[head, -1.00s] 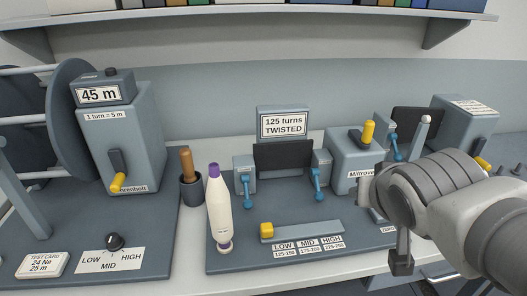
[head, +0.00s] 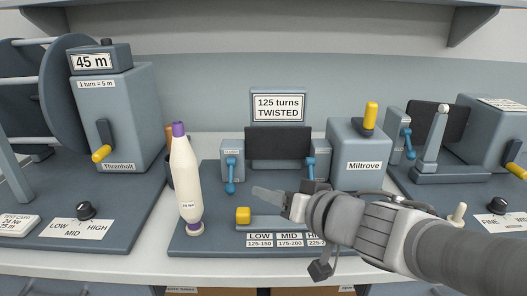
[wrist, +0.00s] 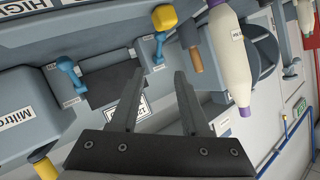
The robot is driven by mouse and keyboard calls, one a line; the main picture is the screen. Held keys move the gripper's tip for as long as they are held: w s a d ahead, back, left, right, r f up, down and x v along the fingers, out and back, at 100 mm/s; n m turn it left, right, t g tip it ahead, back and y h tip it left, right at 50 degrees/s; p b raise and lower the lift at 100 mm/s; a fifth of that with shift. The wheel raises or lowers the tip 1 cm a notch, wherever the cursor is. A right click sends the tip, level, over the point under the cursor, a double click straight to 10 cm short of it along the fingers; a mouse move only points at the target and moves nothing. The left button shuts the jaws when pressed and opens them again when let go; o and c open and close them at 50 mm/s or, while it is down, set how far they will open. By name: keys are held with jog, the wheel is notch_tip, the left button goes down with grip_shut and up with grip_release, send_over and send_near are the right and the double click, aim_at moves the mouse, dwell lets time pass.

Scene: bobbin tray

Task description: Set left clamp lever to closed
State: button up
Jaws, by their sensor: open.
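The left clamp (head: 232,148) is a grey block left of the dark panel on the twist tester. Its blue lever (head: 231,175) hangs down, ball end lowest; it also shows in the wrist view (wrist: 159,48). The matching right clamp lever (head: 311,172) also points down and shows in the wrist view (wrist: 69,70). My gripper (head: 272,196) is open and empty, in front of the panel and right of the left lever in the head view. In the wrist view my gripper (wrist: 158,73) has its fingers apart, with the left lever beyond the gap between the tips.
A cream bobbin with purple ends (head: 187,180) stands left of the left clamp, with a brown handle (head: 169,136) behind it. The yellow slider knob (head: 243,215) is in front of the clamp. The Miltrove box (head: 358,150) is on the right. A shelf overhangs the back.

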aim_at(232, 179)
jog(key=shift+p+x, duration=1.2)
jog(key=shift+x, duration=0.35)
jog(key=p+x, duration=0.2)
jog(key=p, duration=0.1)
jog(key=shift+w+r, duration=0.1)
jog(key=shift+w, duration=0.1)
jog(key=b+x, duration=0.2)
jog(key=x, duration=1)
jog(key=shift+s+b, duration=0.1)
jog(key=shift+b, duration=0.3)
grip_shut()
